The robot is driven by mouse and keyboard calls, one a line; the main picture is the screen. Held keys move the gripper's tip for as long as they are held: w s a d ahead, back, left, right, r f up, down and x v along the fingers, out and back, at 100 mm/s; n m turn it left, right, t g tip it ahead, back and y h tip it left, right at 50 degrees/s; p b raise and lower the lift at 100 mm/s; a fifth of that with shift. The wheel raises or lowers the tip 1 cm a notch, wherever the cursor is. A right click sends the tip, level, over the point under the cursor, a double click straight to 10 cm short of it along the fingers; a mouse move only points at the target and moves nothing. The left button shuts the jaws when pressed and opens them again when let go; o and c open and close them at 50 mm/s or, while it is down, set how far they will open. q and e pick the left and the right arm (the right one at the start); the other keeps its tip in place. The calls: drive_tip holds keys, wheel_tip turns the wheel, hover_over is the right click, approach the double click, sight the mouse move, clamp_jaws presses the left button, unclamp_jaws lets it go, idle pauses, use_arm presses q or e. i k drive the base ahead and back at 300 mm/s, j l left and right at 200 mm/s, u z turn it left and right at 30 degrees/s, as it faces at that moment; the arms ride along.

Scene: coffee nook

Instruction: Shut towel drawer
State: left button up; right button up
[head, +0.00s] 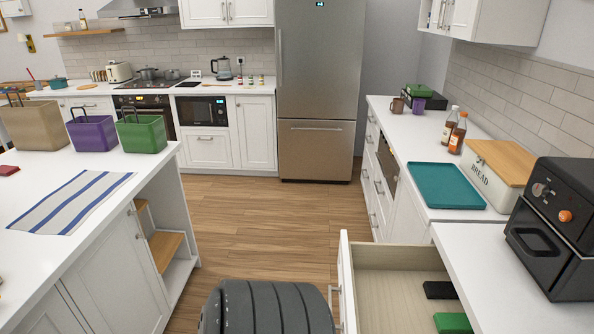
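An open drawer (390,290) sticks out from the right counter at the bottom right, its white front facing left. Its floor is pale wood, and a black item (439,290) and a green item (452,323) lie inside at the right. A handle (335,300) shows on the front's outer side. The drawer's near end is cut off by the picture edge. I cannot tell from its contents whether this is the towel drawer. Neither of my grippers shows in the head view.
The right counter (405,137) holds a teal tray (446,186), bread box (480,172), bottles and a black oven (560,235). The left island (60,165) carries bins and a striped towel (70,202). Wood floor (270,215) between them is clear.

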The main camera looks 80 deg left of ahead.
sight(381, 291)
drive_tip(key=u, duration=0.45)
drive_tip(key=j+u, duration=0.1)
drive_tip(key=u, duration=0.4)
drive_tip(key=j+u, duration=0.1)
drive_tip(key=u, duration=0.85)
